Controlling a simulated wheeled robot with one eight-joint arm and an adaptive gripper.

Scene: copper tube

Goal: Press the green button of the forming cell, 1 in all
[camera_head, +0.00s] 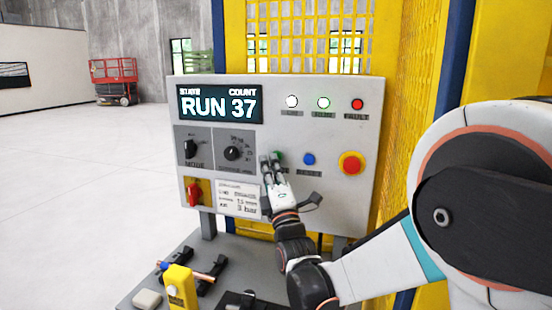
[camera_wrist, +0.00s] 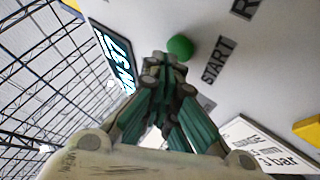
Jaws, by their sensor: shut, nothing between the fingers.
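The forming cell's grey control panel (camera_head: 330,215) faces me, and its display (camera_head: 219,104) reads RUN 37. The green button (camera_head: 280,155) is partly hidden behind my gripper (camera_head: 270,160) in the head view.
A blue button (camera_head: 309,159) and a red stop button (camera_head: 351,163) sit right of the green one. Two black knobs (camera_head: 232,153) and a red switch (camera_head: 194,192) are to the left. Below, a bench holds a copper tube (camera_head: 200,275) and a yellow block (camera_head: 180,287).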

